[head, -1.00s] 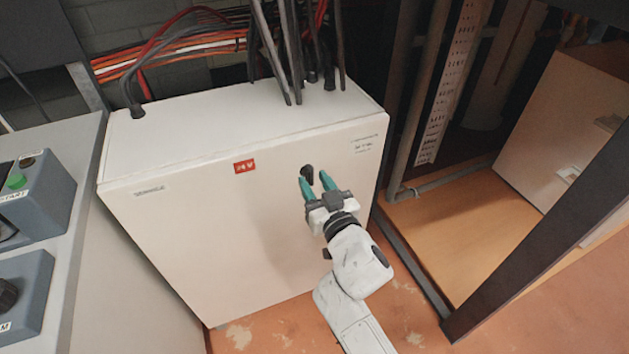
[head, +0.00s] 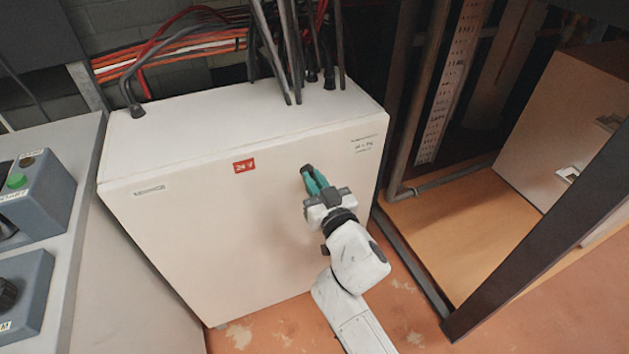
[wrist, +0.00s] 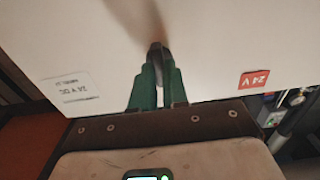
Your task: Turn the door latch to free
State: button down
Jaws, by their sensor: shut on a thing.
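The door latch (head: 306,170) is a small black knob on the front of the white cabinet (head: 215,235), near its upper right. My gripper (head: 311,178) has green fingers and is shut on the latch. In the wrist view the latch (wrist: 157,47) shows as a dark piece between the fingertips of my gripper (wrist: 158,62). The fingers hide most of the latch, so I cannot tell its turn angle. The cabinet door looks closed.
Black cables (head: 290,55) rise from the cabinet top. A grey console (head: 35,195) with buttons stands at the left. A dark frame post (head: 540,240) and pipes (head: 415,110) stand at the right. A red 24 V label (head: 244,166) marks the cabinet front.

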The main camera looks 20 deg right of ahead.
jog(key=shift+n, duration=0.3)
jog(key=shift+a+f+n+p, duration=0.15)
jog(key=shift+n+p, duration=0.15)
jog(key=shift+n, duration=4.05)
jog(key=shift+a+f+n+p, duration=0.1)
jog(key=shift+n+p, duration=0.2)
jog(key=shift+n, duration=4.05)
jog(key=c, duration=1.1)
grip_release()
jog(key=shift+c, duration=0.2)
jog(key=s, duration=1)
jog(key=shift+s, duration=0.4)
